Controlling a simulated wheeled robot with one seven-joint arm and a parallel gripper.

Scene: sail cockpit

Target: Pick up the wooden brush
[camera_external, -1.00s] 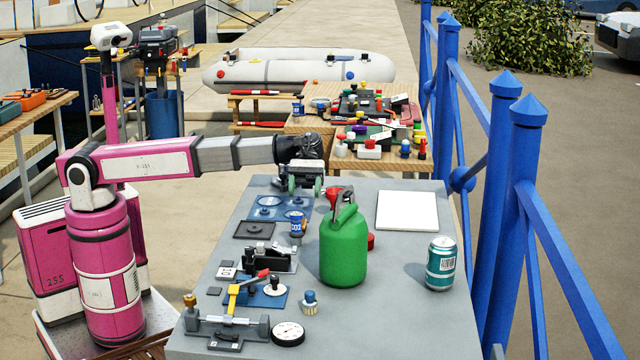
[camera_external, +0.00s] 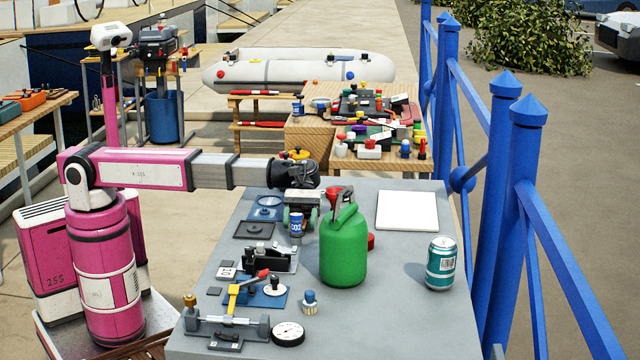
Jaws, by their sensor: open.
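My gripper (camera_external: 301,219) is open over the back part of the grey table (camera_external: 400,325), pointing down, behind the green jug (camera_external: 343,252). I cannot make out a wooden brush for certain. A small upright piece with a blue top and pale ribbed base (camera_external: 309,303) stands near the table's front; I cannot tell whether it is a brush. It is well in front of my gripper and apart from it.
A blue can (camera_external: 296,229) stands just in front of my gripper. A teal can (camera_external: 440,264) and a white board (camera_external: 407,210) are on the right. Clamps and a round dial (camera_external: 288,333) crowd the front left. A blue railing (camera_external: 505,200) runs along the right side.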

